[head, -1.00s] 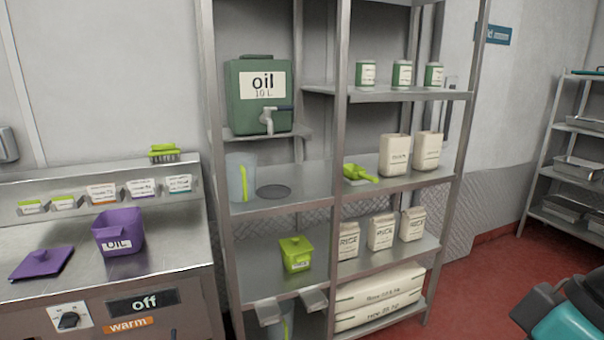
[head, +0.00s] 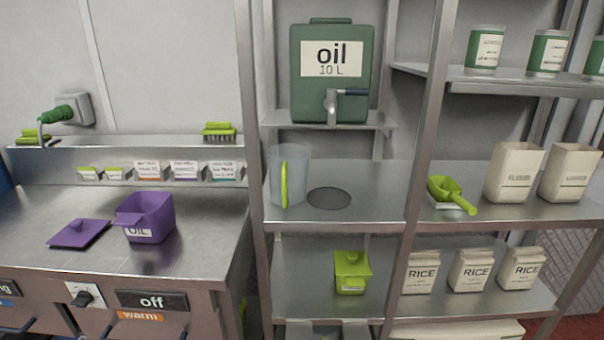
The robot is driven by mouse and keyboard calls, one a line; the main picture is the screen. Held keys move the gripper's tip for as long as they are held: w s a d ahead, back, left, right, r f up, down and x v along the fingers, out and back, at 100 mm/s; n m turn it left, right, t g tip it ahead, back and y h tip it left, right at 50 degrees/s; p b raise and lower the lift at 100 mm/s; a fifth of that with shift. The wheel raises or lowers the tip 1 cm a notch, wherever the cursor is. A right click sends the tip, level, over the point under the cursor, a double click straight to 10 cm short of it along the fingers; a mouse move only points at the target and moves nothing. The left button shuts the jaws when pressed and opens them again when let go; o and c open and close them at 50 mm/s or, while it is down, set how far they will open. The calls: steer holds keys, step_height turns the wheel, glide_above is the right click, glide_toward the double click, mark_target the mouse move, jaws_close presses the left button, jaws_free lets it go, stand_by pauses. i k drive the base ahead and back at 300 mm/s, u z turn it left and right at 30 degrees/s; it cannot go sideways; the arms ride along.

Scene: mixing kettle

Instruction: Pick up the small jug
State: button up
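Several vessels are in the head view, and I cannot tell for sure which one the task calls the small jug. A clear jug with a green handle (head: 288,177) stands upright on the middle shelf, left of a dark round disc (head: 328,198). A purple open container marked OIL (head: 146,215) stands on the steel counter, with its purple lid (head: 79,233) lying to its left. A lime green lidded container (head: 351,272) stands on the shelf below the clear jug. My gripper is not in view.
A green oil canister (head: 332,72) with a tap sits above the disc. Steel posts (head: 258,170) frame the shelves. A green scoop (head: 450,194), flour bags (head: 514,172) and rice bags (head: 470,270) stand to the right. The counter (head: 40,205) has free room.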

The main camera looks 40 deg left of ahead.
mark_target(288, 164)
steer(key=u, duration=0.6)
steer(key=i, duration=1)
steer(key=u, duration=0.85)
